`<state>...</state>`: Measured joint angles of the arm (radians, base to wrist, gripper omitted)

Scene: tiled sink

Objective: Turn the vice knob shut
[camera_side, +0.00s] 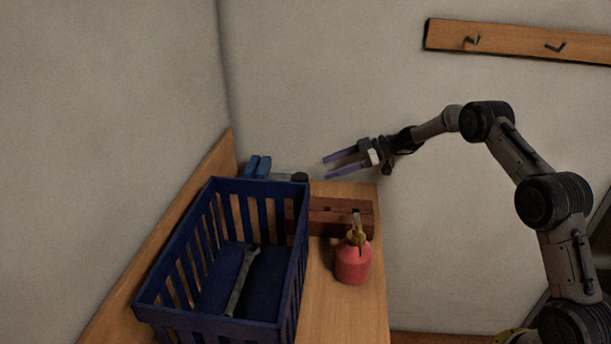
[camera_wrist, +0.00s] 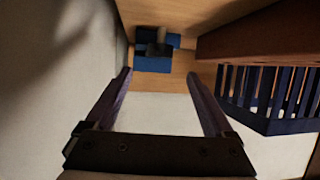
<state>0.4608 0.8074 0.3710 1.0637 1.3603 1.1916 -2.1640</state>
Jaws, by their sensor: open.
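A blue vice (camera_side: 257,167) sits at the back of the wooden bench, by the wall, partly hidden behind the crate. A dark round knob (camera_side: 300,177) stands out to its right on a grey shaft. In the wrist view the blue vice (camera_wrist: 153,64) is ahead, with a grey-brown part (camera_wrist: 158,49) at its middle; I cannot tell clearly whether this is the knob. My gripper (camera_side: 327,168) is open and empty, with its purple fingers pointing left, above and to the right of the knob. In the wrist view its fingertips (camera_wrist: 159,75) frame the vice, apart from it.
A blue slatted crate (camera_side: 302,250) holding a wrench (camera_side: 242,280) stands in front of the vice. A reddish-brown wooden block (camera_side: 340,217) and a red oil can (camera_side: 353,262) are on the bench (camera_side: 345,318). A hook rail (camera_side: 515,41) hangs on the wall. The air around my gripper is clear.

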